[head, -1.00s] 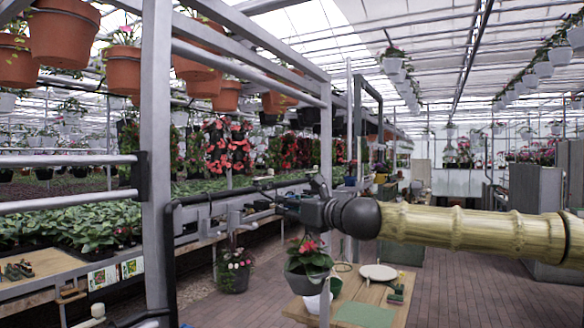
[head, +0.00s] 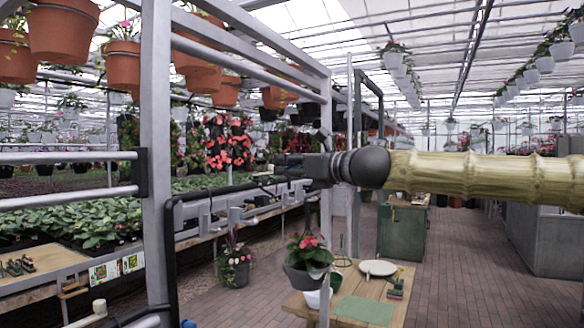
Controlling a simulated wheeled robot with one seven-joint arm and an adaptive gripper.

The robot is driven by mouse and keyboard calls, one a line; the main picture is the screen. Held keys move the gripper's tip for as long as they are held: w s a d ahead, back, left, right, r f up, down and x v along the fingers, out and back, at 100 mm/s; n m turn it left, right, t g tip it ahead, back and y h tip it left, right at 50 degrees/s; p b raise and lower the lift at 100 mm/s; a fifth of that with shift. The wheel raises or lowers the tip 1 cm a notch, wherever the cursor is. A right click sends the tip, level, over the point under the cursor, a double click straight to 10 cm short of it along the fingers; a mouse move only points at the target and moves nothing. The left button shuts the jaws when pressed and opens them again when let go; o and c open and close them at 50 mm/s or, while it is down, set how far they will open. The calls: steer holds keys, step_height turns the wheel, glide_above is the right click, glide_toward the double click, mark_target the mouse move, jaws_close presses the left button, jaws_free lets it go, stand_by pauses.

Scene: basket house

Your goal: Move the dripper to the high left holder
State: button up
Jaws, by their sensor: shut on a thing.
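My gripper (head: 287,164) is dark and sits beside the metal frame, left of its right post. It is shut on the dripper, which is too small and dark to make out apart from the fingers. A black hose (head: 215,190) runs up from the lower left, bends and leads right toward my gripper. Several short grey pipe holders (head: 236,216) stick out along a rail below and left of the gripper. A dark clamp (head: 140,172) sits on the frame's left post. I cannot tell which of these is the high left holder.
The grey metal frame (head: 156,120) stands close, with bars across the left. Terracotta pots (head: 122,66) hang at the upper left. A wooden table (head: 395,312) with a potted plant (head: 308,260) and a white plate (head: 378,268) stands below. The paved aisle (head: 460,270) is open at right.

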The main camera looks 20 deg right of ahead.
steer(key=w+a+f+b, duration=0.1)
steer(key=w+a+b, duration=0.2)
steer(key=w+a, duration=0.2)
steer(key=shift+w+a+f+b, duration=0.2)
steer(key=shift+w+a+b, duration=0.1)
steer(key=shift+w+a, duration=0.1)
stand_by(0.5)
steer(key=shift+s, duration=0.2)
stand_by(0.8)
steer(key=shift+f, duration=0.1)
stand_by(0.4)
steer(key=shift+f+b, duration=1.35)
steer(key=shift+b, duration=0.1)
steer(key=shift+f, duration=0.15)
